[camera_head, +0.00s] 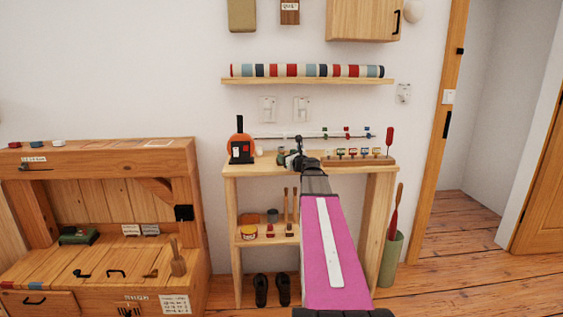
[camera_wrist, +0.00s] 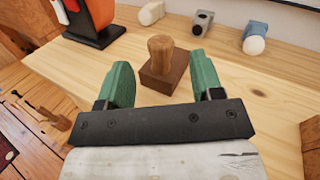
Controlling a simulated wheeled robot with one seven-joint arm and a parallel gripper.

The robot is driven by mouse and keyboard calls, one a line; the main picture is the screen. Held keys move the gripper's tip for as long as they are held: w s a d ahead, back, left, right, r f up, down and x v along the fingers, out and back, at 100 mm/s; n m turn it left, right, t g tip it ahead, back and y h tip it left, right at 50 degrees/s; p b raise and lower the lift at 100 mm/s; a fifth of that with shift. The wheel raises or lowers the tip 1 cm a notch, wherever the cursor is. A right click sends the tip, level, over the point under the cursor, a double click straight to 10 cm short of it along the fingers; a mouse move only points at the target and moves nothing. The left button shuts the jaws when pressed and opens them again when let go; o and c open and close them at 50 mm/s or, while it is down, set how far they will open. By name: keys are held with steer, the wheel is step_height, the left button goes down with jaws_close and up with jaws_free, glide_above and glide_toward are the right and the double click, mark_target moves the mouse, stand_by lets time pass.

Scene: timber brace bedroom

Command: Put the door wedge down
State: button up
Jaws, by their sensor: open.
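My gripper (camera_wrist: 160,76) has green fingers, which stand apart with nothing held between them. Just beyond the fingertips, a dark brown wooden block (camera_wrist: 157,84) with a lighter rounded knob on top stands upright on the light wooden table (camera_wrist: 235,95). It may be the door wedge; its shape does not make this certain. In the head view my gripper (camera_head: 297,160) is over the tabletop (camera_head: 232,170), and my arm hides part of the table.
An orange and black object (camera_head: 241,148) stands at the table's left. A rack of small coloured items (camera_head: 360,160) stands at the right. Small blocks and rounded pieces (camera_wrist: 203,23) line the back edge by the wall. A wooden bench (camera_head: 100,200) is to the left.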

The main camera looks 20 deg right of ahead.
mark_target(282, 151)
steer(key=w, duration=0.3)
steer(key=w+a, duration=0.1)
steer(key=shift+w+r, duration=0.25)
steer(key=shift+w, duration=0.15)
jaws_close()
steer(key=shift+r, duration=0.15)
